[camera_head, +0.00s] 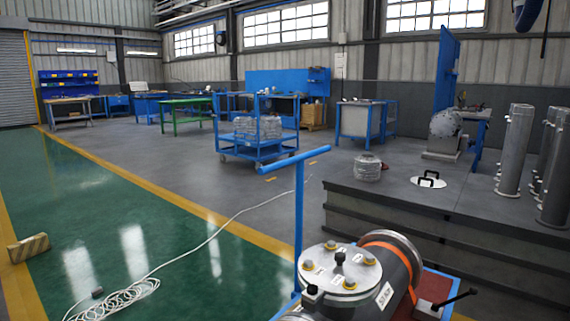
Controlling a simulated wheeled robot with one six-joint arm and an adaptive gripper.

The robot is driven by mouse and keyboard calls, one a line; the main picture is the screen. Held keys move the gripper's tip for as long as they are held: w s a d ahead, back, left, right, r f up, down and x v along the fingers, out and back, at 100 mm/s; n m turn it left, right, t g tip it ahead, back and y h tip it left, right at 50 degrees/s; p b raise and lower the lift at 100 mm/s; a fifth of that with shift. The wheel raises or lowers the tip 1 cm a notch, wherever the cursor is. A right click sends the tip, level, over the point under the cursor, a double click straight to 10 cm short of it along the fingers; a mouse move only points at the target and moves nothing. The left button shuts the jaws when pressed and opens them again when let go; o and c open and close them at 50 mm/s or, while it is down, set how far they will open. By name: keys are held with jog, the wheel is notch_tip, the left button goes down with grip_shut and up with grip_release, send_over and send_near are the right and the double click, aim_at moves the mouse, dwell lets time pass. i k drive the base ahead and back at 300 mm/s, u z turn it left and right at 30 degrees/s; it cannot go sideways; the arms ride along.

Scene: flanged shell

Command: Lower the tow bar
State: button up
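The tow bar is a blue T-shaped bar (299,215) in the head view. It stands about upright at the left end of a low cart (437,291), with its crosspiece at the top. A grey flanged shell (388,258) with a bolted round lid and an orange band lies on the cart, right of the bar. It hides part of the cart, and the foot of the bar is hard to make out. My gripper is not in view.
A white cable (130,294) lies coiled on the green floor at lower left, with one length running towards the bar. A yellow block (29,247) is at far left. A grey platform (450,215) with metal cylinders fills the right. A blue trolley (257,151) stands behind. The green floor between is mostly clear.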

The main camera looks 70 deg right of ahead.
aim_at(298, 159)
jog(key=z, duration=0.75)
jog(key=i, duration=0.9)
jog(key=z, duration=0.9)
